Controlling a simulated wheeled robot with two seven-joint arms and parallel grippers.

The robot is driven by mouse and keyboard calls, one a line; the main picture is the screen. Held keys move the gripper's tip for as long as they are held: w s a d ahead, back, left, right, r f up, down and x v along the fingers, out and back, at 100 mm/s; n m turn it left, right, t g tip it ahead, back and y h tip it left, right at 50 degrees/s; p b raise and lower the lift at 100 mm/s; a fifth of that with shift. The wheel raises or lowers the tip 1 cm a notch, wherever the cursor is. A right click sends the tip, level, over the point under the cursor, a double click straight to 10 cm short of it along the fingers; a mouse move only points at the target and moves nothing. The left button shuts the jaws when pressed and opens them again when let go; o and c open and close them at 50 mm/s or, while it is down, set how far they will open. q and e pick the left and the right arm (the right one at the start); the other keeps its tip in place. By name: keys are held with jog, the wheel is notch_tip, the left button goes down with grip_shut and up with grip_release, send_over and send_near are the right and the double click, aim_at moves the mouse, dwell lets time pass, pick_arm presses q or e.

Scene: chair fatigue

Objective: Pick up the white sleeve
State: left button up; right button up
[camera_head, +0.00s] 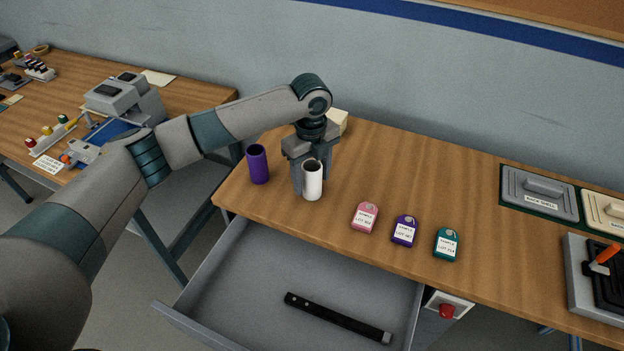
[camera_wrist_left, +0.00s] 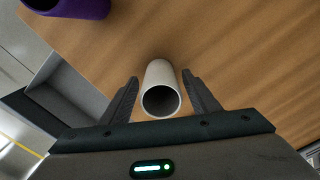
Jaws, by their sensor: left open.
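The white sleeve (camera_head: 312,183) is a short hollow tube standing upright on the wooden table, near its front left edge. In the left wrist view the white sleeve (camera_wrist_left: 161,92) lies between the two dark fingers, with a gap visible on each side. My left gripper (camera_head: 307,186) is open and points down at the sleeve from above and behind. In the left wrist view my left gripper (camera_wrist_left: 162,95) shows its fingers spread around the sleeve. My right gripper is not in view.
A purple sleeve (camera_head: 257,164) stands to the left. Pink (camera_head: 364,217), purple (camera_head: 404,231) and teal (camera_head: 446,244) tags lie to the right. An open drawer (camera_head: 240,290) below holds a black bar (camera_head: 337,318). Grey (camera_head: 540,193) and cream lidded boxes sit far right.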

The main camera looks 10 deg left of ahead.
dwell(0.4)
pick_arm(q)
jog(key=c, duration=1.2)
jog(key=shift+r, duration=0.15)
